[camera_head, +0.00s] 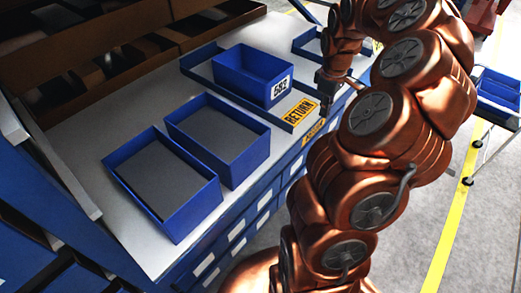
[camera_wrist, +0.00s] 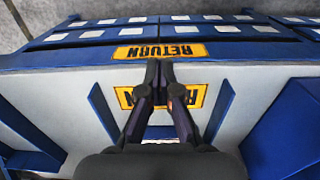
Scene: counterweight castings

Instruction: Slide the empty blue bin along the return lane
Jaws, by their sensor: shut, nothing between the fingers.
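The blue bin (camera_head: 252,76), labelled 5S2 or similar, stands upright in the return lane. The lane is a strip on the pale bench between low blue rails (camera_head: 200,75), with a yellow RETURN label (camera_head: 300,112) at its front end. The part of the bin's inside that shows looks empty. My gripper (camera_head: 324,112) is shut and empty, to the right of the bin and apart from it, near the label. In the wrist view its fingers (camera_wrist: 160,68) are together over the lane's RETURN label (camera_wrist: 190,95), between the rails (camera_wrist: 217,105). I cannot make out the lane bin there.
Two blue bins with grey insides (camera_head: 162,185) (camera_head: 218,138) stand on the bench left of the lane. Another blue tray (camera_head: 305,45) lies beyond it. Brown shelf boxes (camera_head: 110,65) line the back. A blue cart (camera_head: 497,90) stands on the floor past a yellow line.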

